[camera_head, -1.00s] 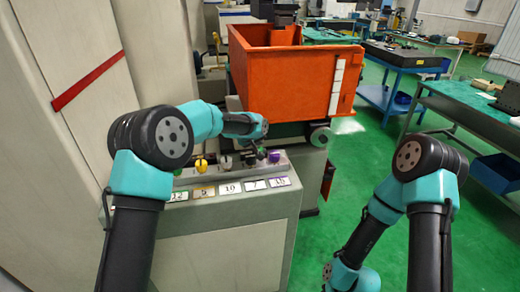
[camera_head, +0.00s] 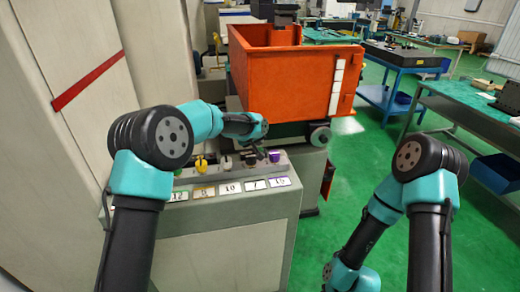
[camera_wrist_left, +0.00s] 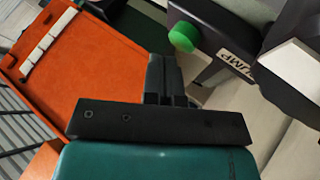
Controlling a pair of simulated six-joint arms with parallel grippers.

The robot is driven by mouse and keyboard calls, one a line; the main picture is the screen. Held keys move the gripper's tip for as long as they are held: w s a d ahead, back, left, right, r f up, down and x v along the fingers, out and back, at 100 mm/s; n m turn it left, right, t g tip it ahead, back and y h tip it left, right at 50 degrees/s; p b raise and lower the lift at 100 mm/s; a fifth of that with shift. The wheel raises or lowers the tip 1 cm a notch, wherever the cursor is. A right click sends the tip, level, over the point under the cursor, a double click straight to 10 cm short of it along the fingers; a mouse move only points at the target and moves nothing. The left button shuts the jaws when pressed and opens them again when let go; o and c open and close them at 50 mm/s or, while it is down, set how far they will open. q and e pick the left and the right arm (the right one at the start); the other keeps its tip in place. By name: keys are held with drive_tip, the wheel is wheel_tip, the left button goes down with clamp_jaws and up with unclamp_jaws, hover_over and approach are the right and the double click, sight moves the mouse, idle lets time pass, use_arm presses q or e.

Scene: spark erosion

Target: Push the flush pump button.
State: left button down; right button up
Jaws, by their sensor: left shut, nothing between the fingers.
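A round green button (camera_wrist_left: 184,37) stands out from a dark grey box at the top of the left wrist view. A white label (camera_wrist_left: 236,63) beside it shows letters that read as "UMP", partly cut off. My left gripper (camera_wrist_left: 166,72) is shut and empty; in that picture its fingers end below and left of the button, with a visible gap. In the head view my left gripper (camera_head: 263,150) hangs over the right part of the control panel (camera_head: 211,175). I cannot make out the green button there. My right gripper is out of view; only its arm shows.
The panel carries a yellow knob (camera_head: 200,163), a purple knob (camera_head: 274,156) and a row of numbered labels (camera_head: 230,188). An orange tank (camera_head: 285,85) stands just behind my left gripper; its wall also shows in the left wrist view (camera_wrist_left: 85,75).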

sight(258, 148)
use_arm(q)
drive_tip(key=shift+f, duration=0.15)
drive_tip(key=shift+f, duration=0.4)
idle(0.7)
drive_tip(key=shift+r, duration=0.55)
drive_tip(key=shift+r, duration=0.1)
drive_tip(key=shift+r, duration=2.9)
